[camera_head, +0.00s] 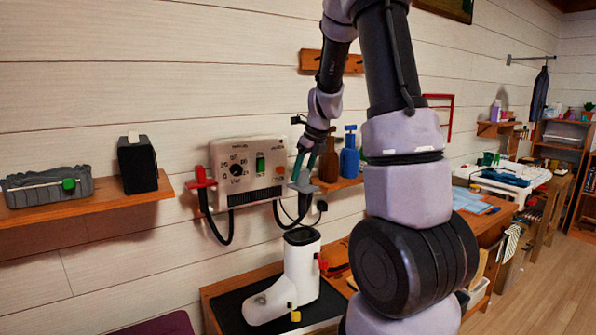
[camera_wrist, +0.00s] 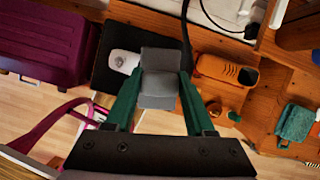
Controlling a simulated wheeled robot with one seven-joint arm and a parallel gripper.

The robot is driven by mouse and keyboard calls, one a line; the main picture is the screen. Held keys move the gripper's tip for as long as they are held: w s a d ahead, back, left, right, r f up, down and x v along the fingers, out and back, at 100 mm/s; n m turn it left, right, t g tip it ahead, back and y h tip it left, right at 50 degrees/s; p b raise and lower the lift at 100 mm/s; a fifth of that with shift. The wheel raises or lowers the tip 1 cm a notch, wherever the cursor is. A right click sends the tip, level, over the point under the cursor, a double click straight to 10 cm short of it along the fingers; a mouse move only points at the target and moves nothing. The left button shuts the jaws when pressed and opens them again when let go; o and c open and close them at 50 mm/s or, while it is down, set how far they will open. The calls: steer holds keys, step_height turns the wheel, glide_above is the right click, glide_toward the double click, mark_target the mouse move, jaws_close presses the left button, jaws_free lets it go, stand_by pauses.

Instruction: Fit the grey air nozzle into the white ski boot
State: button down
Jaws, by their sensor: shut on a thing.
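The white ski boot (camera_head: 298,270) stands upright on a dark mat on the low wooden bench, its dark opening facing up. In the wrist view only its toe (camera_wrist: 124,63) shows; the rest is hidden behind the nozzle. My gripper (camera_head: 303,168), with green fingers, is shut on the grey air nozzle (camera_head: 303,187). It holds the nozzle above the boot opening, apart from it. In the wrist view the nozzle (camera_wrist: 158,80) sits between both fingers (camera_wrist: 158,100). A black hose hangs from the nozzle to the wall dryer (camera_head: 248,172).
A red nozzle (camera_head: 202,180) on its own hose is at the dryer's left side. A brown bottle (camera_head: 329,160) and a blue bottle (camera_head: 350,160) stand on the shelf just right of my gripper. An orange holder (camera_wrist: 228,72) lies on the bench beside the boot.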

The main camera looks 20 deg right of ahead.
mark_target(313, 190)
steer(key=shift+f, duration=7.35)
steer(key=shift+f, duration=0.75)
steer(key=shift+c, duration=0.9)
jaws_free()
steer(key=shift+f, duration=0.1)
steer(key=v, duration=1)
steer(key=shift+s+r, duration=0.1)
steer(key=shift+r, duration=0.3)
